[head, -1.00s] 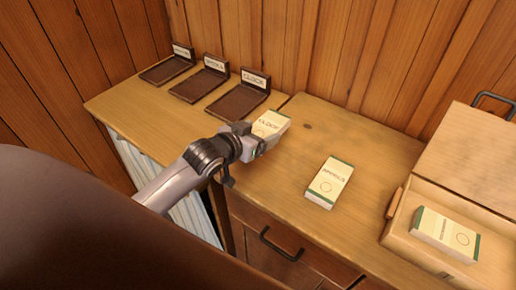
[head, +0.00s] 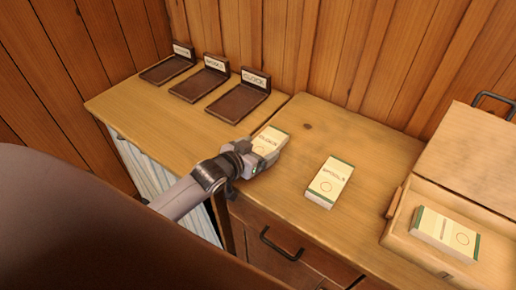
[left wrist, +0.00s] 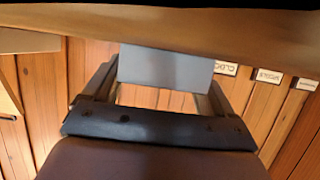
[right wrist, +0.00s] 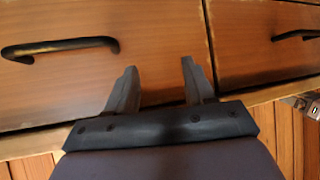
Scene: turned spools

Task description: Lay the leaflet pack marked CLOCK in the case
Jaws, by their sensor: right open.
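The leaflet pack marked CLOCK (head: 271,137), cream with a green end, is between the fingers of my left gripper (head: 265,154). In the left wrist view my left gripper (left wrist: 165,82) has a finger on each side of the pack's pale end (left wrist: 165,66). Its height over the wooden top is hard to tell. The open wooden case (head: 398,237) stands at the right with its lid raised; another pack (head: 446,232) with green ends lies in it. My right gripper (right wrist: 160,78) is open and empty in front of the drawers.
A third pack (head: 330,182) lies on the cabinet top between my left gripper and the case. Several dark labelled stands (head: 238,104) stand empty along the back left; the rightmost label seems to read CLOCK. Drawers with black handles (head: 281,246) are below. The top's middle back is clear.

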